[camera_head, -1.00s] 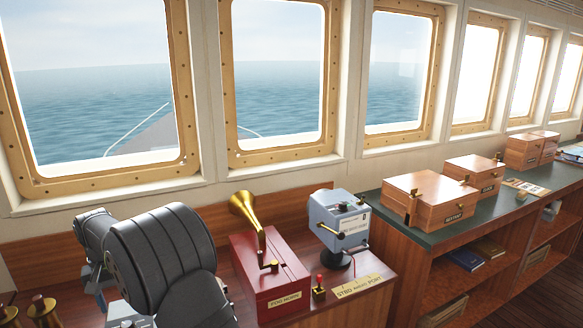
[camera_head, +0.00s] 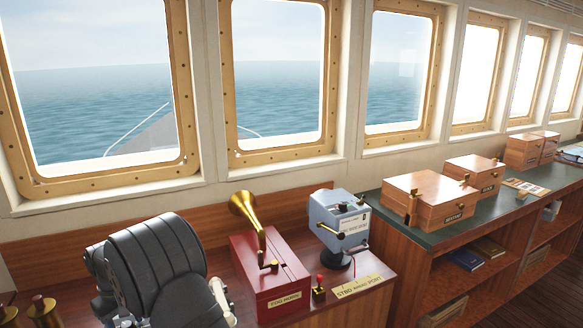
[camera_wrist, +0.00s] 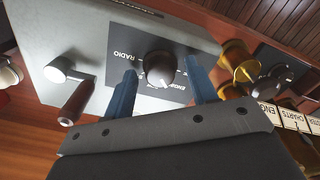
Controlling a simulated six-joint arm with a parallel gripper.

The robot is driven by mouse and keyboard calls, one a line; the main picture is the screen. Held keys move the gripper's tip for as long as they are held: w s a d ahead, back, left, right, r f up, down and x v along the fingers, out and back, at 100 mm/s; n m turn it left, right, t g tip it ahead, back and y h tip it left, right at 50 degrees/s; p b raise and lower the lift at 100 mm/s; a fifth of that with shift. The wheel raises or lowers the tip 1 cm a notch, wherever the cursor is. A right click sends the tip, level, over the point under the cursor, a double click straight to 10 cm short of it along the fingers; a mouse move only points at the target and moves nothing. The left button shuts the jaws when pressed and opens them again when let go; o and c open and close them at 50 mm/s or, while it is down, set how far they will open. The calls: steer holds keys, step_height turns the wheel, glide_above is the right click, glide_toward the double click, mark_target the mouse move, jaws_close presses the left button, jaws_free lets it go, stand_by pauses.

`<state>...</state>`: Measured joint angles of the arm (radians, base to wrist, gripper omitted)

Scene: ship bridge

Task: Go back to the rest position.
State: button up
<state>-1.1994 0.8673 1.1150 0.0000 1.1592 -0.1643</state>
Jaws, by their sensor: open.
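My gripper (camera_wrist: 163,72) shows in the wrist view, with its two blue fingers spread apart and nothing held between them. Beyond them is a grey box (camera_wrist: 75,32) with a dark panel marked RADIO. A black knob (camera_wrist: 160,68) on that panel appears in the gap between the fingers, with space on both sides; I cannot tell how far it is from the fingertips. In the head view my dark arm links fill the lower left, and the gripper is out of sight.
A crank with a brown grip (camera_wrist: 77,102) juts from the grey box. Brass fittings (camera_wrist: 236,62) stand at right. The red foghorn box (camera_head: 270,275) and the blue-grey lever box (camera_head: 340,222) stand right of my arm. Wooden boxes (camera_head: 428,200) line the green-topped counter.

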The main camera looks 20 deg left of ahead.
steer(key=n, duration=0.3)
steer(key=shift+r+n, duration=0.2)
steer(key=shift+n, duration=0.2)
step_height(320, 180, up, 6)
